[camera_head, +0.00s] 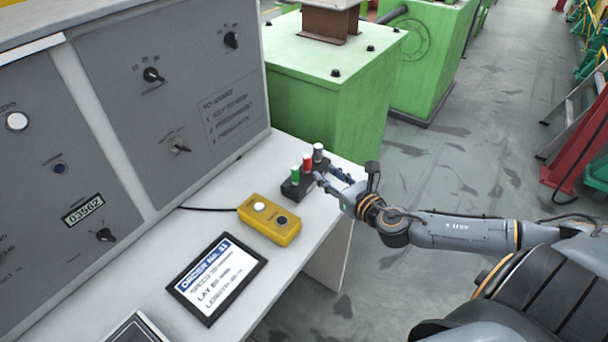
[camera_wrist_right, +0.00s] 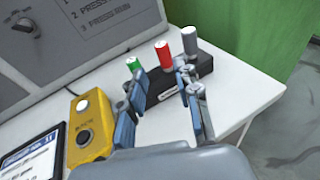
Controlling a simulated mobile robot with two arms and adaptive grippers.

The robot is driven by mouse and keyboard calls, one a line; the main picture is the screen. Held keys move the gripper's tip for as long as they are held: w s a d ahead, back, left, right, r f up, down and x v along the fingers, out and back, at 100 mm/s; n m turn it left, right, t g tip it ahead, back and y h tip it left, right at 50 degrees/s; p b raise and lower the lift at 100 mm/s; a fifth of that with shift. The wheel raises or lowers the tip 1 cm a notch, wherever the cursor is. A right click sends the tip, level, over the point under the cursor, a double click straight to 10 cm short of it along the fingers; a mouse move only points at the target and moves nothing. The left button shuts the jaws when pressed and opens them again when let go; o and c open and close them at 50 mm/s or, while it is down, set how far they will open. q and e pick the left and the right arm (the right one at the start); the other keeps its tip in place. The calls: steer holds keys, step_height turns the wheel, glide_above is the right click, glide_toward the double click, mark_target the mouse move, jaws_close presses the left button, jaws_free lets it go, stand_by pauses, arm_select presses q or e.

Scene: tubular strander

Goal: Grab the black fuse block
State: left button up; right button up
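The black fuse block (camera_head: 291,190) sits on the white desk near its right edge, with a green, a red and a grey cylinder standing on it. It also shows in the right wrist view (camera_wrist_right: 204,74), ahead of the fingers, which partly cover its front. My right gripper (camera_head: 328,179) is at the block's right side, fingers pointing towards it. In the wrist view the right gripper (camera_wrist_right: 158,95) is open, its two fingers spread with nothing clearly held between them. Whether a fingertip touches the block cannot be told. My left gripper is not in view.
A yellow two-button box (camera_head: 270,219) with a black cable lies left of the block. A tablet with an order sheet (camera_head: 217,278) lies nearer on the desk. The grey control panel (camera_head: 170,100) rises behind. A green machine housing (camera_head: 335,85) stands beyond the desk.

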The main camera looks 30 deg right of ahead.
mark_target(309, 161)
steer(key=w, duration=0.2)
steer(key=w+f, duration=0.1)
steer(key=w, duration=0.1)
steer(key=shift+w+p, duration=0.3)
steer(key=shift+w+f, duration=0.1)
steer(key=shift+w, duration=0.6)
steer(key=w, duration=0.2)
steer(key=w+f+p, duration=0.1)
steer(key=w, duration=0.1)
steer(key=shift+w+d+f, duration=0.15)
steer(key=shift+w+f, duration=0.05)
steer(key=shift+w, duration=0.1)
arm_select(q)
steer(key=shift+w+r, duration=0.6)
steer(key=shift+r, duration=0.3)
arm_select(e)
steer(key=shift+c, duration=0.4)
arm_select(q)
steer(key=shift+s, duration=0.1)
arm_select(e)
steer(key=shift+r, duration=0.1)
jaws_close()
